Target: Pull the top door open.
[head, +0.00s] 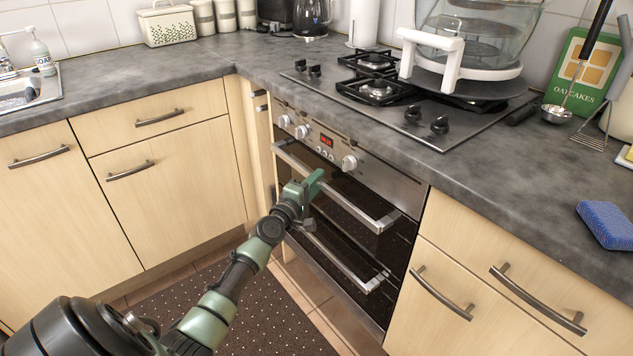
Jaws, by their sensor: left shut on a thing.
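The built-in oven has a top door (345,204) with dark glass and a long silver handle (355,208) across its upper part. The door looks shut or nearly so; a small gap cannot be told. My left gripper (312,184), green, is at the left-middle part of this handle and shut on it. The gripper covers a piece of the handle and the glass behind. The lower oven door has its own silver handle (350,272), below and apart from the fingertips. My right gripper is not in view.
Knobs and a red display (326,140) are above the top door. The hob (405,100) on the worktop carries a large glass pot (475,40) with white handles. Drawers with bar handles (538,300) flank the oven at right. A dotted mat (225,310) covers the floor in front.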

